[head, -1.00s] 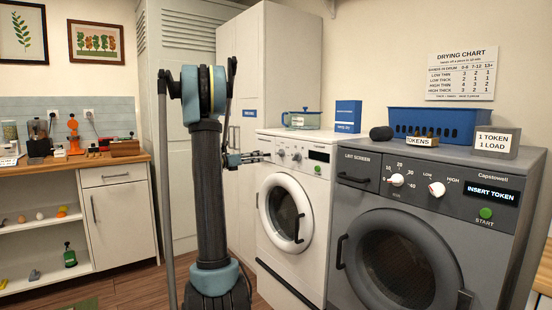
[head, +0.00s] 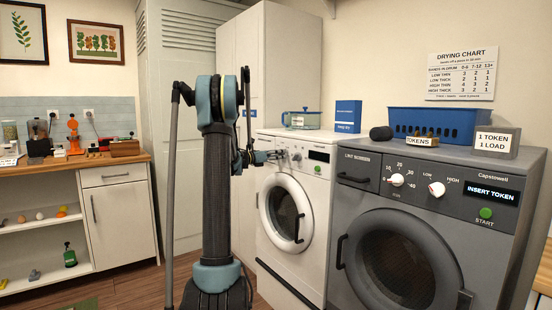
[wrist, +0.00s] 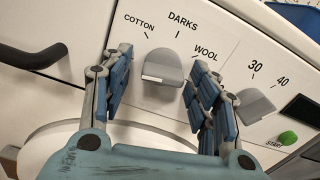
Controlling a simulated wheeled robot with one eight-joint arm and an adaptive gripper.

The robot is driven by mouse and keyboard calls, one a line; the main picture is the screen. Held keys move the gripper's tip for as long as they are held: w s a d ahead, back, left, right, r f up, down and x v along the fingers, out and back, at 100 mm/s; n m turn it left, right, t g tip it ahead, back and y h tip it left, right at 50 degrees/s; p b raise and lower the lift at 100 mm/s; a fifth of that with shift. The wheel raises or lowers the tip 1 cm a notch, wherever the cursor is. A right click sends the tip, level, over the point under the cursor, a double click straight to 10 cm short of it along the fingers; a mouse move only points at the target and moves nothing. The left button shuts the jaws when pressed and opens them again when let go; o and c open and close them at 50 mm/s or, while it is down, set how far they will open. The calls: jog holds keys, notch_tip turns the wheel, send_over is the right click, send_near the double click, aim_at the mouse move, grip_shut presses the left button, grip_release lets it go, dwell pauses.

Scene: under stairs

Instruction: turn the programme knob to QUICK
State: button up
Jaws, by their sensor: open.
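The programme knob (wrist: 163,66) is a light grey knob on the white washing machine's (head: 297,215) panel. In the wrist view the words COTTON, DARKS and WOOL stand around its upper side. No QUICK label shows; the lower part of the dial is partly hidden by my gripper. My gripper (wrist: 160,76) is open, with one blue-padded finger on each side of the knob. A gap shows between knob and fingers, and I see no clear contact. In the head view my gripper (head: 270,157) is small at the panel's left end.
A second grey knob (wrist: 254,105), marked 30 and 40, sits just right of my right finger, with a green START button (wrist: 288,138) beyond. The grey dryer (head: 420,235) stands to the right.

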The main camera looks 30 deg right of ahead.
jog(key=shift+c, duration=0.2)
jog(key=c, duration=1)
jog(key=shift+c, duration=0.2)
